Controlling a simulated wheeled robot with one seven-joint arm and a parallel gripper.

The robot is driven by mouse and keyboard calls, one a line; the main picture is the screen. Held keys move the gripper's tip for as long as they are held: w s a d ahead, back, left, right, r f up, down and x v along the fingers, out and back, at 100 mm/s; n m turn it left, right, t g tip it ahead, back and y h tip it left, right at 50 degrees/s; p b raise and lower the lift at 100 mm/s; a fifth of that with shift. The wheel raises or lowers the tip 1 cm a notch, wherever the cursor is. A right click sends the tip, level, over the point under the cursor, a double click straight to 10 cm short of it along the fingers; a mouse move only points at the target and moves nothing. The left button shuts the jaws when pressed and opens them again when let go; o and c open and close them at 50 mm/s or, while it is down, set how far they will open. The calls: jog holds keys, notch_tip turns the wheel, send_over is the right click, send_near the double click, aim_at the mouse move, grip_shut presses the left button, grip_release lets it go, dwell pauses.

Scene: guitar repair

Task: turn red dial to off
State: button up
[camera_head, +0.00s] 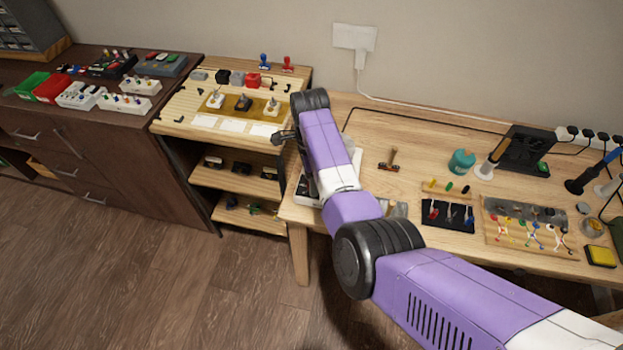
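I cannot make out a red dial for certain in the head view. A white and dark device (309,197) sits at the left end of the light wooden workbench (345,225), mostly hidden behind my purple arm. Any dial on it is too small or covered. My gripper (284,137) is only partly visible, as a small dark shape near the gap between the shelf unit and the workbench. Its fingers are too small and too hidden to show whether it is open or shut, or touching anything.
A shelf unit (172,122) with small parts stands left of the bench. A dark cabinet (115,165) holds bins and boxes. On the bench are a teal jar (461,162), a dark tool mat (447,221) and cables. The floor in front is clear.

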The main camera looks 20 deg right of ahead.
grip_shut()
jog(key=shift+n, duration=0.4)
jog(key=n+p, duration=0.1)
jog(key=n, duration=0.2)
jog(key=shift+n, duration=0.4)
jog(key=n+p, duration=0.1)
jog(key=n, duration=0.4)
jog(key=shift+r+h+p, duration=0.1)
jog(key=shift+h+p, duration=0.2)
jog(key=shift+h, duration=0.1)
jog(key=n+p, duration=0.1)
jog(key=n, duration=0.6)
jog(key=shift+n+t+p, duration=0.3)
jog(key=shift+n+p, duration=0.1)
jog(key=n+p, duration=0.1)
jog(key=n, duration=0.5)
jog(key=shift+n+t, duration=0.3)
jog(key=shift+n, duration=0.1)
